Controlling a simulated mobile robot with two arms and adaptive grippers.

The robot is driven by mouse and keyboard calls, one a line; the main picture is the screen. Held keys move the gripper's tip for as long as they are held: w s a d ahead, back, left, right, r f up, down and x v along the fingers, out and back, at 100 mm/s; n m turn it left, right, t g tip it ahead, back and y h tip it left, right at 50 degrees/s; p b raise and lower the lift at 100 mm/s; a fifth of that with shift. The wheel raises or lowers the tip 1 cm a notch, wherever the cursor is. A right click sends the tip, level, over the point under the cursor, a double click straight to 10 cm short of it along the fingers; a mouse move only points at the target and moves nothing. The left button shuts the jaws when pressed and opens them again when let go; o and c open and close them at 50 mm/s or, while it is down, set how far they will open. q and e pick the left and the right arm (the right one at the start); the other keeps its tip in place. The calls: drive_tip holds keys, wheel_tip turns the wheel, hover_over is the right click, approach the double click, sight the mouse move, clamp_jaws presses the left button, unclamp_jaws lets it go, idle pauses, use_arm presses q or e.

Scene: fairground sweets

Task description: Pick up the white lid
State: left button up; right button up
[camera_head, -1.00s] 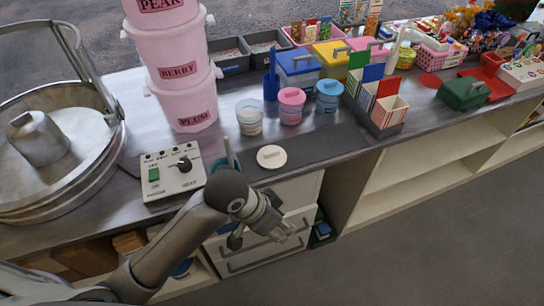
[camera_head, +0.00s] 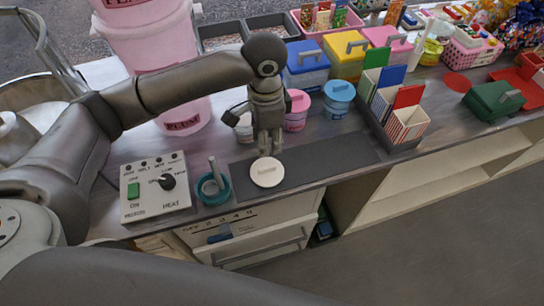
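The white lid (camera_head: 267,175) is a flat round disc with a small raised bar on top. It lies on a dark mat (camera_head: 335,158) near the counter's front edge. My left gripper (camera_head: 270,152) points down just behind and above the lid, its fingertips close to the lid's far edge. Whether they touch it, and how far apart the fingers are, I cannot tell. An open white tub (camera_head: 244,130) stands behind, partly hidden by the gripper. My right gripper is not in view.
A teal ring-shaped holder (camera_head: 213,188) with an upright handle and a control box (camera_head: 155,187) stand left of the lid. Pink (camera_head: 297,112) and blue (camera_head: 338,98) tubs stand behind. A rack of striped bags (camera_head: 395,110) is at right. The mat right of the lid is clear.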

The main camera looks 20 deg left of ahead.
use_arm(q)
hover_over(267, 167)
wheel_tip(267, 167, down, 4)
drive_tip(key=shift+s+a+f, duration=0.1)
drive_tip(key=shift+f, duration=0.3)
wheel_tip(267, 167, down, 4)
drive_tip(key=shift+f+p, duration=0.2)
drive_tip(key=shift+p, duration=0.55)
drive_tip(key=shift+f, duration=0.2)
drive_tip(key=c, duration=0.4)
clamp_jaws()
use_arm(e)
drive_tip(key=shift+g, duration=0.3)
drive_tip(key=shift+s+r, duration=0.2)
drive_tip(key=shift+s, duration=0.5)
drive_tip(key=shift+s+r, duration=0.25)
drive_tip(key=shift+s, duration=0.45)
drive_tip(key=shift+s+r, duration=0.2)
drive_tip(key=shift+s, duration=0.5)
